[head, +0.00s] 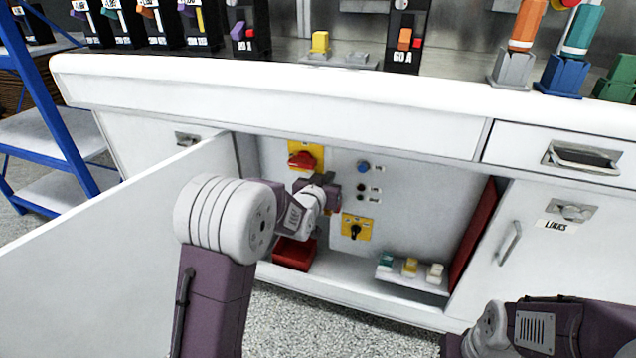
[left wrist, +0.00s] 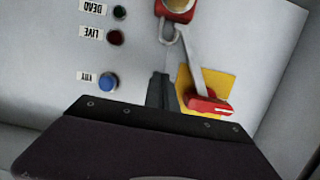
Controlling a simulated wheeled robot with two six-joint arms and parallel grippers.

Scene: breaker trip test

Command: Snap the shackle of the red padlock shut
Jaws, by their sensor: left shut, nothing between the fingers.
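The red padlock (left wrist: 176,8) shows at the top edge of the left wrist view, partly cut off, with a tan or gold face. Its grey shackle (left wrist: 171,34) points toward my fingers; I cannot tell whether it is seated. A red rotary handle (head: 303,160) sits on a yellow plate at the upper left of the panel; the handle also shows in the left wrist view (left wrist: 208,105). My left gripper (left wrist: 162,84) is shut and empty, beside the handle and short of the shackle. In the head view my left wrist hides most of the padlock. My right gripper is outside the views.
The open cabinet door (head: 120,240) stands left of my left arm. The panel carries a blue button (head: 362,166), two dark lamps and a black switch (head: 355,230). A red box (head: 293,254) and a small tray with coloured blocks (head: 410,270) are below.

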